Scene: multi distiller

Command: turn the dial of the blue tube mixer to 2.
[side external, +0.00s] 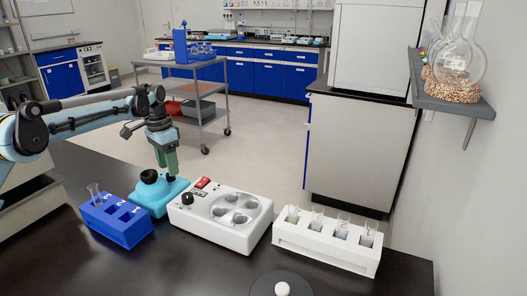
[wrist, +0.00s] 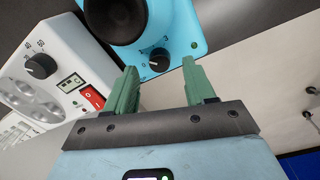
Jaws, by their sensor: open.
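The light blue tube mixer (side external: 146,200) stands on the black bench, with a black round cup (side external: 149,177) on top. In the wrist view the mixer (wrist: 180,22) shows its front face, the black cup and a small black dial (wrist: 160,60) with white marks around it. My gripper (side external: 168,168) points down at the mixer in the side view. In the wrist view my gripper (wrist: 159,70) is open, its green fingers apart on either side of the dial. I cannot tell if they touch it.
A white device (side external: 222,215) with a red switch and its own black dial (wrist: 40,65) stands right of the mixer. A blue tube rack (side external: 115,225) is to the left. A white rack (side external: 325,250) with several glass tubes is further right. Bare bench lies in front.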

